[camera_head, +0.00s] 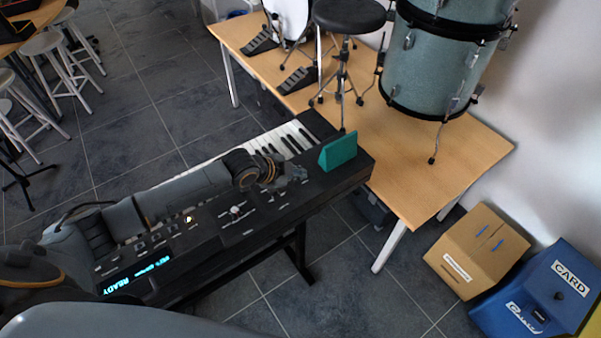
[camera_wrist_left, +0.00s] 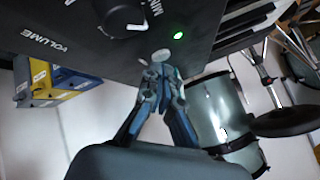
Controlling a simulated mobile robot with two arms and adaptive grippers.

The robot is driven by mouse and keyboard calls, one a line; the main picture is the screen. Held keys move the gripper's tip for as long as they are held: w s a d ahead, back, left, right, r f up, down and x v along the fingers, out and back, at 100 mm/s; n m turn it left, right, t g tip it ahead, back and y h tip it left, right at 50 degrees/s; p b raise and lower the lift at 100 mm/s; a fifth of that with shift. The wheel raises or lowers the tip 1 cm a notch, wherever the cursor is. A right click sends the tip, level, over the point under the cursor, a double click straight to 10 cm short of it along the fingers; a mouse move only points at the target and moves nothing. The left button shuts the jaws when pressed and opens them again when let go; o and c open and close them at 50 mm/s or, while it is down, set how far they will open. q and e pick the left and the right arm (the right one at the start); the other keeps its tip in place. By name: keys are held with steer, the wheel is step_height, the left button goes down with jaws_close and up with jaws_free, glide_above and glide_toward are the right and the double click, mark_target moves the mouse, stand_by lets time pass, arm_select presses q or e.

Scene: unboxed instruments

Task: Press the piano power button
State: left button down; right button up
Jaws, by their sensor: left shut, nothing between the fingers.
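The black piano (camera_head: 250,215) stands on a stand, its lit display reading READY at the left end of its panel. My left arm lies across the panel, and my left gripper (camera_head: 298,173) is low over its right part. In the left wrist view the gripper (camera_wrist_left: 162,76) is shut and empty. Its fingertips are at or just before a round grey button (camera_wrist_left: 162,54), partly covering it; I cannot tell whether they touch. A small green light (camera_wrist_left: 178,35) glows beside the button. My right gripper is not in view.
A teal wedge (camera_head: 338,150) stands on the piano's right end, close beyond the gripper. A wooden table (camera_head: 450,165) with drums is behind. A cardboard box (camera_head: 470,255) and a blue box (camera_head: 545,295) sit on the floor at right. Stools stand at far left.

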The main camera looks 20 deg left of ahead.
arm_select(q)
steer(key=shift+r, duration=0.2)
step_height(320, 180, up, 6)
steer(key=p, duration=0.5)
